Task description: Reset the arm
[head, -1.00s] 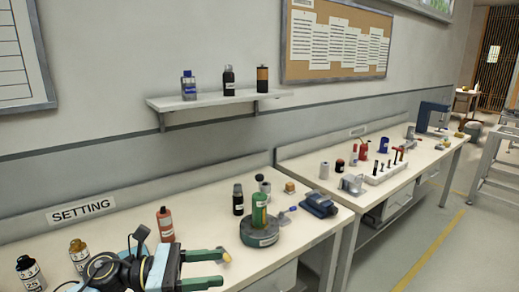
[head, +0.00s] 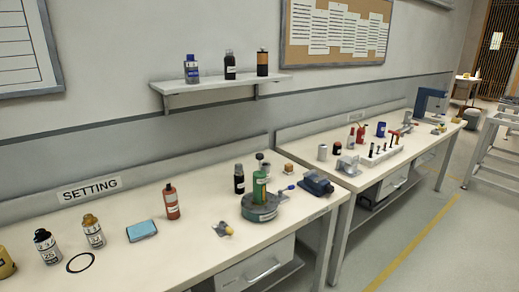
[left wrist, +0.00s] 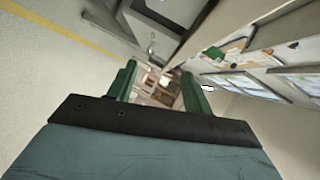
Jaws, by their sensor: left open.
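My left gripper (left wrist: 160,88) shows in the left wrist view with its two green fingers apart and nothing between them. It points out into the room, away from the bench top. In the head view neither of my arms is visible. My right gripper is in no view.
The near bench (head: 165,262) holds a black ring (head: 80,262), a light-blue block (head: 142,231), a red bottle (head: 171,202), a green cylinder on a round base (head: 260,208) and several bottles. A second bench (head: 400,163) stands beyond. The floor (head: 430,235) at right is clear.

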